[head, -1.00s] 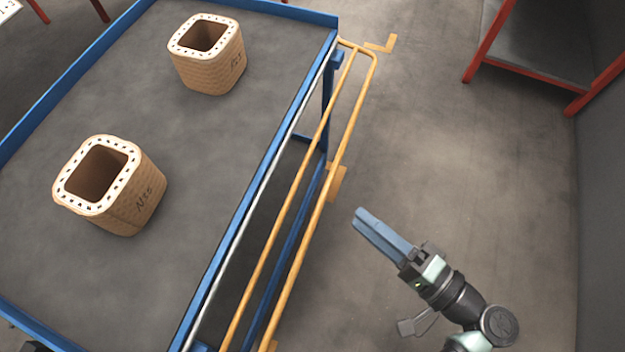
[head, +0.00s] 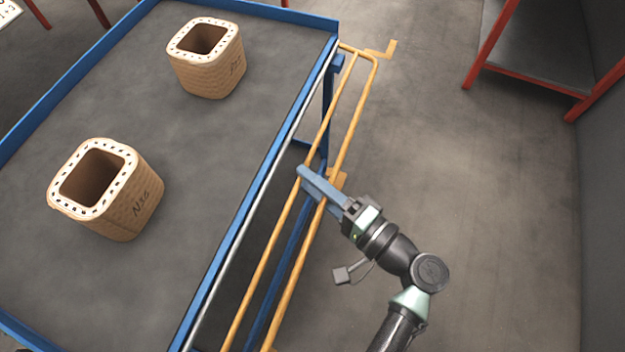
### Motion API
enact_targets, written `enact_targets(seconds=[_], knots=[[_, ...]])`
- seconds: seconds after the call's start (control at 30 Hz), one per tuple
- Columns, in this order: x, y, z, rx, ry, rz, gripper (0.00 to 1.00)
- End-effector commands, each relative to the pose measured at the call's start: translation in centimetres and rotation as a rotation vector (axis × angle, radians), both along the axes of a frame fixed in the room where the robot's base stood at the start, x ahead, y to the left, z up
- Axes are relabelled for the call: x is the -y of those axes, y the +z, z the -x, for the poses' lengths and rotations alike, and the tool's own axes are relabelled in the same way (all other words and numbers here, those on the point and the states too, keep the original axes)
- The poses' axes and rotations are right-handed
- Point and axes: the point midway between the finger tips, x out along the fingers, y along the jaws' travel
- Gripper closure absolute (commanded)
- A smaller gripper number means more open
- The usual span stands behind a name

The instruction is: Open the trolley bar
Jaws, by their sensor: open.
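The trolley bar (head: 281,291) is a long yellow tubular frame along the right side of the blue-edged trolley (head: 238,206). Its two long rails run from the lower middle of the head view up to a rounded end near the trolley's far right corner. My gripper (head: 302,172) is over the bar at about mid-length, with its blue fingers reaching leftward across the outer rail to the inner rail. The jaws are open, though the gap between them hardly shows from here. I cannot tell whether the fingers touch the rails.
A red-framed rack (head: 524,80) stands at the upper right by a dark wall (head: 600,200).

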Motion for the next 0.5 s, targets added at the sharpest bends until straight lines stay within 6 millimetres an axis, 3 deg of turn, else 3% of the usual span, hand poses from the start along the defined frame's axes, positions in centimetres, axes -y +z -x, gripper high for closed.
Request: enact_targets(seconds=[0.07,0.33,0.5], knots=[[0.01,0.01,0.00,0.000,0.000,0.000,0.55],[0.05,-0.10,0.03,-0.002,0.000,0.001,1.00],[0.06,-0.28,0.06,-0.006,-0.001,0.003,1.00]])
